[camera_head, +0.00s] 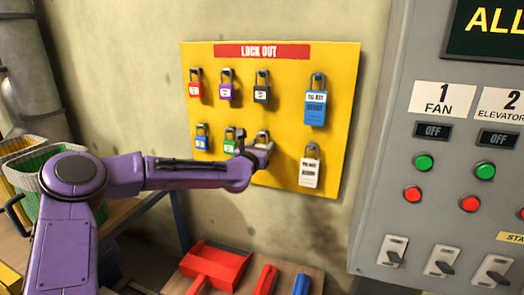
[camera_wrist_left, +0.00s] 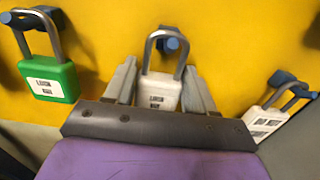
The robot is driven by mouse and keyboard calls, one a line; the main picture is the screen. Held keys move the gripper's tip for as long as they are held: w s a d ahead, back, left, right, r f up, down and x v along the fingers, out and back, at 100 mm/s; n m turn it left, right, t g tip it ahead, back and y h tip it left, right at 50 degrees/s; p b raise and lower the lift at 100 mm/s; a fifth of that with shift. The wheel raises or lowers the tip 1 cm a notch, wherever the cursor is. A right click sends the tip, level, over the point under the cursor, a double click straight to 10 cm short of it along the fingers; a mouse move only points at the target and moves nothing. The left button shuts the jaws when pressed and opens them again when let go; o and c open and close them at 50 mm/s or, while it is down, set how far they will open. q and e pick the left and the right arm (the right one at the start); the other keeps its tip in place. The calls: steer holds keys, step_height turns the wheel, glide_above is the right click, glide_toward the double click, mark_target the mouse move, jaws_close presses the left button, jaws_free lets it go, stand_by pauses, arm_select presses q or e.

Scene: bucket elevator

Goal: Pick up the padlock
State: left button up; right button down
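A white padlock (camera_wrist_left: 160,90) with a grey shackle hangs from a dark peg on the yellow lock-out board (camera_head: 275,82). In the head view it is mostly hidden by my left gripper (camera_head: 258,148) at the lower middle of the board. In the left wrist view my left gripper (camera_wrist_left: 160,92) has one finger on each side of the padlock's body. Narrow gaps seem to show between fingers and body, so it looks open around it. The shackle is still over the peg. My right gripper is in neither view.
A green padlock (camera_wrist_left: 52,78) hangs close to the left and a larger white padlock (camera_head: 309,172) to the right. Red, purple, black and blue padlocks also hang there. A grey control panel (camera_head: 440,190) stands right; a red dustpan (camera_head: 215,265) lies below.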

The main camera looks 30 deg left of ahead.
arm_select(q)
steer(key=shift+r+b, duration=0.4)
steer(key=shift+r, duration=0.1)
steer(key=shift+s+d+r+n+g+y+b, duration=0.8)
steer(key=shift+s+y, duration=0.9)
steer(key=shift+s, duration=7.45)
steer(key=d+f+m+t+h+b, duration=0.1)
steer(key=d+f+m+h, duration=0.3)
steer(key=d+f, duration=1.7)
steer(key=t+h, duration=0.1)
steer(key=h, duration=0.2)
steer(key=shift+w, duration=0.25)
